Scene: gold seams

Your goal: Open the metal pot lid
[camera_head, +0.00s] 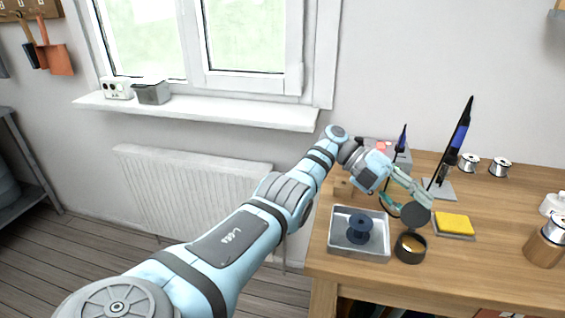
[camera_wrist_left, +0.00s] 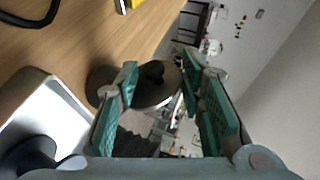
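The pot (camera_head: 410,248) is a small dark round container at the front of the table, with gold-coloured contents showing inside. Its dark round lid (camera_head: 415,214) stands raised and tilted up just behind the pot's mouth; I cannot tell whether they touch. My left gripper (camera_head: 427,198) is at the upper edge of the lid. In the left wrist view, the lid (camera_wrist_left: 165,92) with its dark knob (camera_wrist_left: 152,73) lies just beyond and between the fingertips. The fingers (camera_wrist_left: 160,75) are apart, with gaps beside the knob. My right gripper is in neither view.
A grey tray (camera_head: 345,250) holding a dark blue spool (camera_head: 359,229) stands left of the pot. A yellow sponge (camera_head: 454,224) lies on its right. A stand with a dark blue iron (camera_head: 456,140) rises behind. The right front of the table (camera_head: 480,270) is clear.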

